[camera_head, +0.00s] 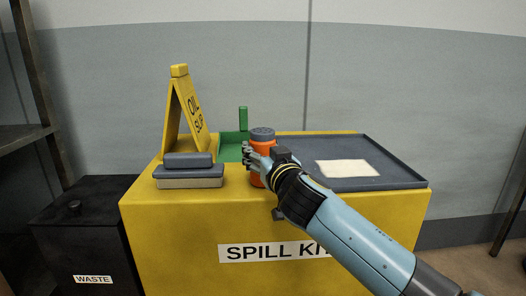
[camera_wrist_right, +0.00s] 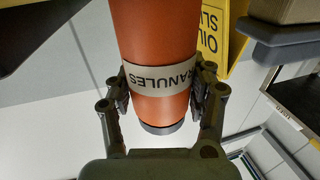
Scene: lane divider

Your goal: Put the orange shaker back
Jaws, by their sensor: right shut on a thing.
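The orange shaker (camera_head: 262,147) has a grey perforated lid and stands upright near the front middle of the yellow spill kit's top. It also shows in the right wrist view (camera_wrist_right: 152,40), with a pale band lettered "GRANULES". My right gripper (camera_head: 257,164) comes in from the lower right and is shut on the shaker, with a finger on each side in the right wrist view (camera_wrist_right: 160,92). The gripper hides part of the shaker's lower body, so I cannot tell whether its base touches the top. My left gripper is not in view.
A yellow "OIL" sign (camera_head: 182,115) and a grey-topped block (camera_head: 188,178) stand left. A dark tray (camera_head: 400,177) with a pale pad (camera_head: 347,168) lies right. A black waste bin (camera_head: 80,230) stands lower left.

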